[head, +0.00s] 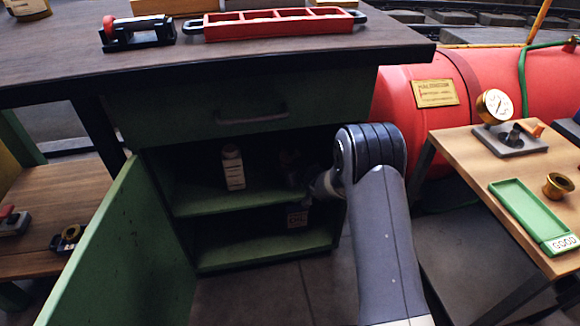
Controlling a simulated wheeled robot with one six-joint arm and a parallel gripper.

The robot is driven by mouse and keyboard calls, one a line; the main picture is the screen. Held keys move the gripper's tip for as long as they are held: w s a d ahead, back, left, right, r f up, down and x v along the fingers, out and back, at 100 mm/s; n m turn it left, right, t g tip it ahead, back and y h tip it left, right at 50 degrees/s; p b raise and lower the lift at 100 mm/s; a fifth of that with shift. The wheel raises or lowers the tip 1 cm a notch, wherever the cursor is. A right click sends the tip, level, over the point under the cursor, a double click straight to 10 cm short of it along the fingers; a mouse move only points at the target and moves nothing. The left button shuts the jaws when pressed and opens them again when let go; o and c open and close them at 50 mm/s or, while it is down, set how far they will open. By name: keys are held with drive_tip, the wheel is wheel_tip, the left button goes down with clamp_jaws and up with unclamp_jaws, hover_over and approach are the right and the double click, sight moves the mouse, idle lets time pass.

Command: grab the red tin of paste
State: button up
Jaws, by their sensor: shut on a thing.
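My arm reaches into the open green cabinet (184,211) under the workbench. My gripper (303,180) is at the right side of the upper shelf (235,200), in deep shadow. It is shut on a dim, faintly reddish thing (289,158), which I take for the red tin of paste. Its outline is mostly lost in the dark, and I cannot tell whether it touches the shelf.
A white bottle (233,168) stands on the upper shelf, left of my gripper. The open green door (125,250) bounds the left side. A side table (480,150) stands right.

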drive_tip(key=shift+r, duration=0.1)
clamp_jaws()
